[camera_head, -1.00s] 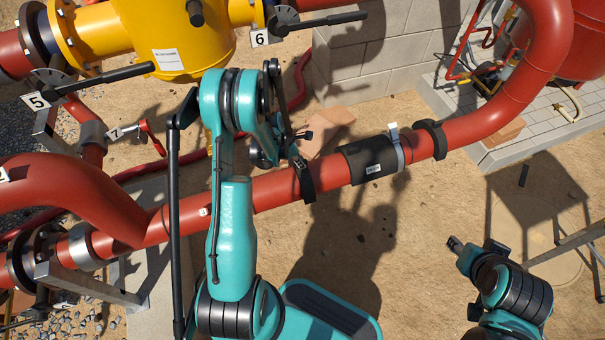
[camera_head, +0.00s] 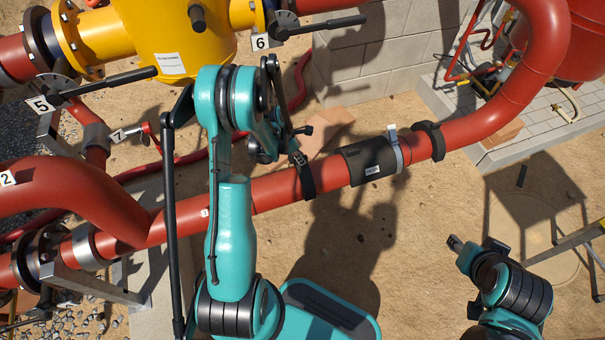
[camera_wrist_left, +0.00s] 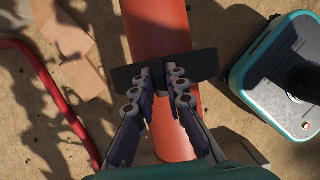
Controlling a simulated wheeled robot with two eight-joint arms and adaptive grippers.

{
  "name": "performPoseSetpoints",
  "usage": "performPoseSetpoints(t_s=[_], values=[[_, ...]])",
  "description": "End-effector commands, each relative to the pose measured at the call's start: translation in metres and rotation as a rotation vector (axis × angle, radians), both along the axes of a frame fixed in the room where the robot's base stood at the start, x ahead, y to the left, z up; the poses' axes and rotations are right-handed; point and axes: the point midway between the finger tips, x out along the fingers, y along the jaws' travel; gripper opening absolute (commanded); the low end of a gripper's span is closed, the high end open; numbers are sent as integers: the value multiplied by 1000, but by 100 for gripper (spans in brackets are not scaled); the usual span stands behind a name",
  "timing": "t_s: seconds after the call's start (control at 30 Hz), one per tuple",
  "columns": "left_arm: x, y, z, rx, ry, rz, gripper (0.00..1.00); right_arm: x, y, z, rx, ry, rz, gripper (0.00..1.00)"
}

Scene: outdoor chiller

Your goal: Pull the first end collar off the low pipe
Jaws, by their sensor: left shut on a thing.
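The low red pipe (camera_head: 270,189) runs slantwise across the middle of the head view. A black end collar (camera_head: 306,178) sits around it, to the left of a dark labelled sleeve (camera_head: 371,161). A second black collar (camera_head: 432,140) is on the pipe right of the sleeve. My left gripper (camera_head: 294,150) is at the left collar, partly hidden by its own arm. In the left wrist view, its fingers (camera_wrist_left: 162,82) are shut on the dark collar (camera_wrist_left: 204,64), which lies across the pipe. My right gripper (camera_head: 455,243) is away from the pipe at lower right; its finger opening is unclear.
A grey clamp (camera_head: 396,150) with a pale tab is at the sleeve's right end. A yellow vessel (camera_head: 178,35) and valve levers stand at upper left. A block wall (camera_head: 375,50) stands behind the pipe. Sandy ground (camera_head: 400,240) in front of the pipe is open.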

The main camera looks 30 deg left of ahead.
Motion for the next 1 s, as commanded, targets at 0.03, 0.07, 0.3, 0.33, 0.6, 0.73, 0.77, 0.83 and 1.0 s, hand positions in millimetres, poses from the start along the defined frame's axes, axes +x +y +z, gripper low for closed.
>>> performPoseSetpoints(t_s=[0.03,0.07,0.3,0.33,0.6,0.73,0.77,0.83,1.0], values=[[0,0,6,0,0,0,0,0,0,4,0,0,0,40],[0,0,8,0,0,0,0,0,0,5,0,0,0,40],[0,0,26,0,0,0,0,0,0,15,0,0,0,40],[0,0,28,0,0,0,0,0,0,17,0,0,0,40],[0,0,39,0,0,0,0,0,0,23,0,0,0,40],[0,0,39,0,0,0,0,0,0,22,0,0,0,40],[0,0,39,0,0,0,0,0,0,22,0,0,0,40],[0,0,39,0,0,0,0,0,0,22,0,0,0,40],[0,0,39,0,0,0,0,0,0,22,0,0,0,40]])
